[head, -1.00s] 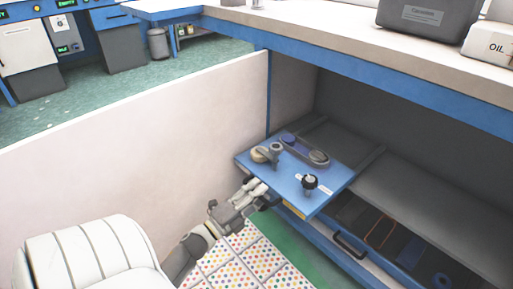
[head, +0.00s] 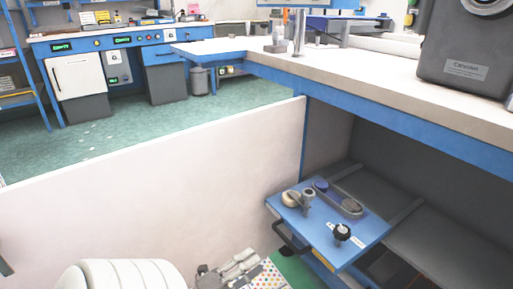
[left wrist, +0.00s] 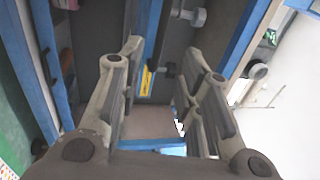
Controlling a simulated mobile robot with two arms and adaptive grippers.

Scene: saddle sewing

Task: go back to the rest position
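My left gripper (head: 240,264) is low in the head view, in front of and left of the pulled-out blue drawer (head: 312,232) under the workbench. It is apart from the drawer and its black handle. In the left wrist view my left gripper (left wrist: 163,62) has its two fingers spread, with nothing between them. Beyond the fingers, that view shows blue drawer parts and a yellow label. My right gripper is not seen in either view.
On the drawer top lie a grey tool with a tan roller (head: 298,199), an oval grey-blue piece (head: 340,199) and a black knob (head: 342,232). A pale partition (head: 160,195) stands left of the drawer. The workbench (head: 400,78) carries a dark grey container (head: 465,50).

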